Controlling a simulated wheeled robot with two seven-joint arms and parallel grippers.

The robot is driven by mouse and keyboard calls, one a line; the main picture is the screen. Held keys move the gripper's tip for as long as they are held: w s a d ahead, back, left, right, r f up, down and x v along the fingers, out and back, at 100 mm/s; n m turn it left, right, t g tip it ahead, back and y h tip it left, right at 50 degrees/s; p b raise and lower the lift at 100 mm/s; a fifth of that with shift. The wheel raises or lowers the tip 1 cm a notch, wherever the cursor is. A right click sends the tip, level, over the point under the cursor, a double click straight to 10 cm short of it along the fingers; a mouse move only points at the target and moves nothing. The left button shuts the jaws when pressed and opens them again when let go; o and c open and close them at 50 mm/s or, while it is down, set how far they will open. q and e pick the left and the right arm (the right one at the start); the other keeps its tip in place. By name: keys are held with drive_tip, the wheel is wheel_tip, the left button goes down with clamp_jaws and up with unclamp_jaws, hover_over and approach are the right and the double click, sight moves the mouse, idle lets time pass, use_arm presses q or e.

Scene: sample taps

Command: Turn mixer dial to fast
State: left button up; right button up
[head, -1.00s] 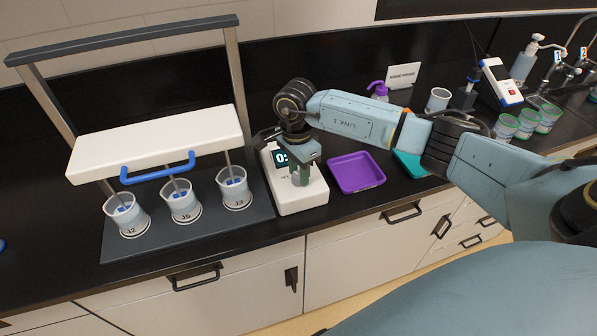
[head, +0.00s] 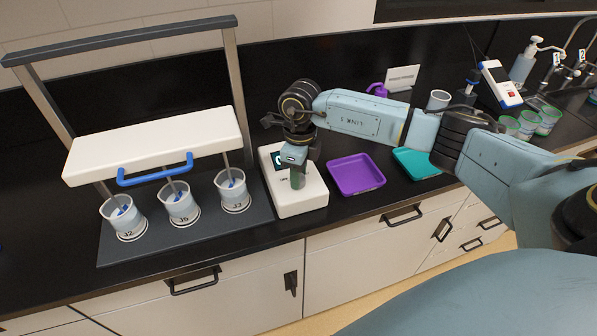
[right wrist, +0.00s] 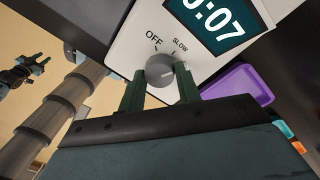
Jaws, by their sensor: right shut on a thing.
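The mixer's control box (head: 302,200) is white and stands right of the beaker stand.
The mixer stand (head: 110,252) with a blue handle (head: 155,175) holds three beakers with rods at left. A purple tray (head: 355,175) and a teal tray (head: 415,163) lie right of the box. Several cups and bottles stand farther right.

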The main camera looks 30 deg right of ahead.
drive_tip(key=shift+m, duration=2.2)
drive_tip(key=o, duration=1)
drive_tip(key=r, duration=1.3)
drive_tip(key=shift+d+r+b, duration=0.25)
drive_tip(key=shift+d+b, duration=0.05)
drive_tip(key=shift+d, duration=0.05)
drive_tip(key=shift+w, duration=0.1)
